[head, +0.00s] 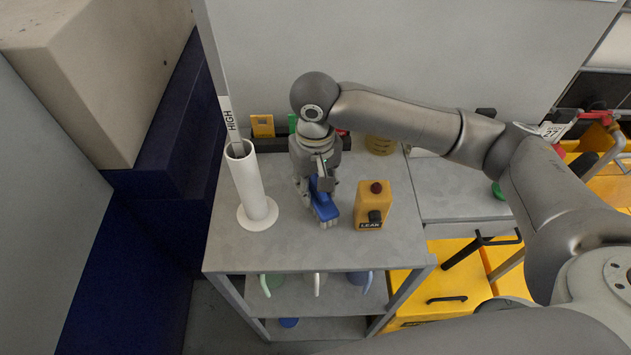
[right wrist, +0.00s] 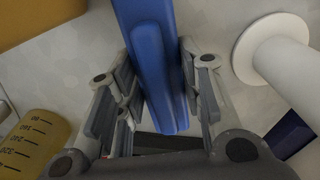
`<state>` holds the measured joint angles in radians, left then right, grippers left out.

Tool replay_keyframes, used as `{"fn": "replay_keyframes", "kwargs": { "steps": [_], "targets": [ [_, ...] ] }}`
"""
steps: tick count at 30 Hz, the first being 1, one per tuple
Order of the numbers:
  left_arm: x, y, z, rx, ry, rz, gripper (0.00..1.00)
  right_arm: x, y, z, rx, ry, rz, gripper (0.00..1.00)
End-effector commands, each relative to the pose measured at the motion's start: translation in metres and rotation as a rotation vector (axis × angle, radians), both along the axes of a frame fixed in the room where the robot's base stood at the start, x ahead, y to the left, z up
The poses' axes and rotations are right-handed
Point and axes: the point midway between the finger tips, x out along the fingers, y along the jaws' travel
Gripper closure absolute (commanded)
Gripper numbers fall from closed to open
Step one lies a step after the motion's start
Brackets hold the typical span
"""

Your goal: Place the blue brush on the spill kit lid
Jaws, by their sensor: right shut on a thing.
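The blue brush (head: 322,202) is on the grey shelf top, with its pale bristles toward the front. My right gripper (head: 318,190) reaches down over it and is shut on its blue handle. In the right wrist view the blue brush (right wrist: 152,60) runs between the two fingers of my right gripper (right wrist: 155,95). I cannot tell whether the bristles still touch the shelf. A yellow box with a black handle (head: 430,306) stands low at the right of the shelf; it may be the spill kit, but no label on it is readable. My left gripper is not in view.
A white upright tube on a round base (head: 250,185) stands left of the brush. A yellow LEAK box (head: 372,203) with knobs stands close on its right. A yellow measuring jug (head: 380,145) is behind. Jugs (head: 316,283) sit on the shelf below.

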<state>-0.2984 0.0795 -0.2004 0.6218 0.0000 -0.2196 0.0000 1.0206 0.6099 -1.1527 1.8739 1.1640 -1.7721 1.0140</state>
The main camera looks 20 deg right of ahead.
Motion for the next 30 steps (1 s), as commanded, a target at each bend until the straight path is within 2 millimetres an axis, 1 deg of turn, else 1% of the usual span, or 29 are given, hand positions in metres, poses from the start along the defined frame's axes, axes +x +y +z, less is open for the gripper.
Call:
{"fn": "replay_keyframes", "kwargs": {
  "steps": [8, 9, 13, 22, 25, 29, 30],
  "targets": [
    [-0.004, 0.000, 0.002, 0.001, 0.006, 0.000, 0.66, 0.000, 0.000, -0.002, 0.000, 0.001, -0.001, 0.91],
    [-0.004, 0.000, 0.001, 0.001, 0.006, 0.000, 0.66, 0.000, 0.000, -0.002, 0.000, 0.000, -0.001, 0.61],
    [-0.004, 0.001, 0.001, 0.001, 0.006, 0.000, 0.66, 0.000, 0.000, -0.002, 0.000, 0.000, -0.001, 0.45],
    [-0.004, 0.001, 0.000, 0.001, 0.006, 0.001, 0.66, 0.000, 0.000, -0.002, 0.000, 0.000, -0.001, 0.44],
    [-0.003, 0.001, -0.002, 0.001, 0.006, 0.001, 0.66, 0.000, 0.000, 0.001, 0.001, -0.002, 0.000, 0.44],
    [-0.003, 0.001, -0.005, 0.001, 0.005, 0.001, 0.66, 0.001, 0.001, 0.019, 0.003, -0.005, 0.000, 0.44],
    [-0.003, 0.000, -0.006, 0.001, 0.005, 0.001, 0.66, 0.001, 0.000, 0.027, 0.002, -0.004, 0.001, 0.44]
  ]
}}
